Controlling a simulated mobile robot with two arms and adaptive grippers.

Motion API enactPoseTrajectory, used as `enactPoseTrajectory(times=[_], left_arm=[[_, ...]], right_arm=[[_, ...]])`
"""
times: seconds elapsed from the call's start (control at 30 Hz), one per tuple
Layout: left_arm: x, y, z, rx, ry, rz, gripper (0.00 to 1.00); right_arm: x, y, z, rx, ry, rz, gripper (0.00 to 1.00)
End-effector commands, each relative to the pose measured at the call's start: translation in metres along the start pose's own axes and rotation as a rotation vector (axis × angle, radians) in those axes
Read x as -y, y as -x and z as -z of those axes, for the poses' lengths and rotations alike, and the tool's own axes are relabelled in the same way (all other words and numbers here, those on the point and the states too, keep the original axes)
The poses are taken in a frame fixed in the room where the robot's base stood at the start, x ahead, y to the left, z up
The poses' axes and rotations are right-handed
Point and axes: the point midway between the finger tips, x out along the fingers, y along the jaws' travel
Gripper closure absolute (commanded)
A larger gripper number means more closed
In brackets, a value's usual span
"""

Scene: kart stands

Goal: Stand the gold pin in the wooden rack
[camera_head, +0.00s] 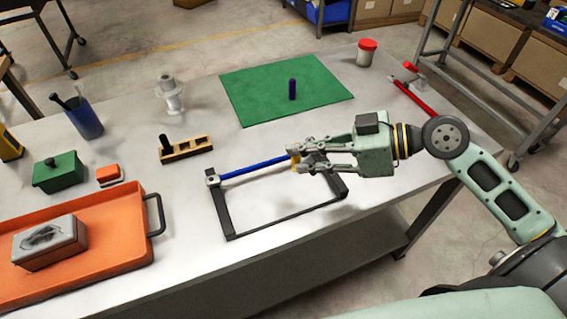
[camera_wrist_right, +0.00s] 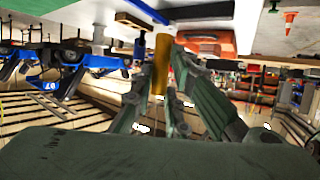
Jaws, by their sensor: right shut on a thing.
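The gold pin (camera_head: 296,164) is between the fingertips of my right gripper (camera_head: 298,156), which is shut on it above the table. The gold pin also shows upright in the wrist view (camera_wrist_right: 161,62), between the fingers. The wooden rack (camera_head: 202,145) stands on the table to the left of the gripper, apart from it. A black pin (camera_head: 165,145) stands in the rack's left end, and the openings to its right look empty. My left gripper is not in view.
A black frame with a blue bar (camera_head: 255,167) lies under and left of the gripper. A dark blue pin (camera_head: 292,89) stands on a green mat (camera_head: 245,98). A metal part (camera_head: 171,96), blue cup (camera_head: 85,121), green box (camera_head: 58,170) and orange tray (camera_head: 118,255) stand left.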

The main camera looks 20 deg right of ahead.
Motion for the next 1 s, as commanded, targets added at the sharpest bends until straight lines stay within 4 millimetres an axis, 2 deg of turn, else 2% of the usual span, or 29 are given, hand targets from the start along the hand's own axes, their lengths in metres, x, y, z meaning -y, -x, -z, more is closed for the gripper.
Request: enactPoseTrajectory(times=[0.13, 0.33, 0.47, 0.73, 1.0], left_arm=[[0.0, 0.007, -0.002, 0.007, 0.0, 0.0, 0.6], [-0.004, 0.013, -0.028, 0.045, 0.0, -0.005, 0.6], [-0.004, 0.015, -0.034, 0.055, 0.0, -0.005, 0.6], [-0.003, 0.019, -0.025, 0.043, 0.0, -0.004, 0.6], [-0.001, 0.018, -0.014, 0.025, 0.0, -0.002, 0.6]], right_arm=[[-0.009, -0.025, -0.001, -0.005, -0.001, 0.0, 1.0], [-0.018, -0.053, -0.008, -0.003, 0.0, -0.001, 1.0], [-0.019, -0.06, -0.013, 0.001, -0.001, 0.001, 1.0], [-0.019, -0.073, -0.046, 0.001, -0.002, 0.0, 1.0], [-0.019, -0.074, -0.049, 0.001, 0.001, 0.0, 1.0]])
